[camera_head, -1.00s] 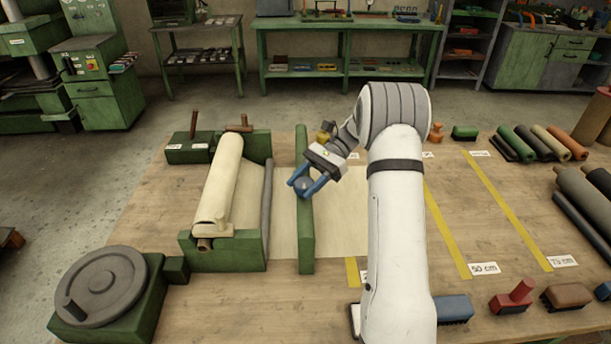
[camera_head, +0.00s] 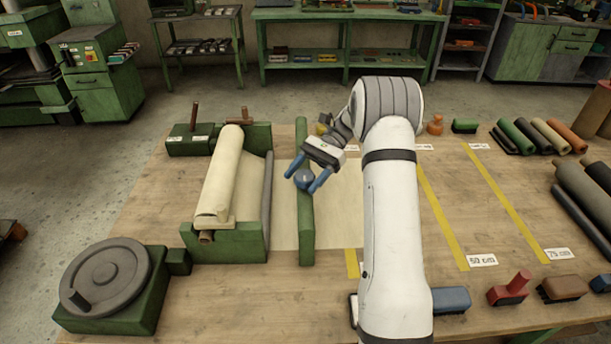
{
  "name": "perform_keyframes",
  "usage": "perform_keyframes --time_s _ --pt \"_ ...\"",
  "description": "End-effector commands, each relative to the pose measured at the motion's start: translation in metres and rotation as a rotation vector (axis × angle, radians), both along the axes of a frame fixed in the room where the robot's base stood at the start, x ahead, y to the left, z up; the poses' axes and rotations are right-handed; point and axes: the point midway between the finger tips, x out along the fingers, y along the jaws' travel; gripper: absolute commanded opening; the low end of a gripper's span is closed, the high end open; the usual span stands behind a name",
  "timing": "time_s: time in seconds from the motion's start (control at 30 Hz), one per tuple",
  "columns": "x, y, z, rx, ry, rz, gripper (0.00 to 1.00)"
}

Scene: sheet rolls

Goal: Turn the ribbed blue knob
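The blue knob (camera_head: 304,180) sits at the upper part of a long green bar (camera_head: 306,235) that stands across the pale sheet (camera_head: 335,220). It looks small and dark blue; its ribs are too small to make out. My gripper (camera_head: 303,181) reaches down from the right, with one blue finger on each side of the knob. I cannot tell whether both fingers touch it. My wrist and arm hide part of the bench to the right of the knob.
A cream roll (camera_head: 220,180) lies in a green stand left of the bar. A grey handwheel (camera_head: 105,277) is at front left. Yellow strips (camera_head: 440,215) and several dark rolls (camera_head: 583,200) are to the right.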

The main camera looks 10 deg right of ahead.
Motion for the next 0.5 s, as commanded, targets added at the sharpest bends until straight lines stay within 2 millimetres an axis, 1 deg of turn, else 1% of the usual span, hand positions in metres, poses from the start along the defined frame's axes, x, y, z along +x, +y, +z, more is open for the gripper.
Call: perform_keyframes --time_s 0.3,0.37,0.5 --pt "0.002 -0.002 0.001 0.0 -0.002 -0.001 0.68" --pt "0.004 -0.005 0.002 0.0 -0.002 -0.002 0.68" --pt "0.014 -0.02 0.009 0.0 -0.004 -0.003 0.68"
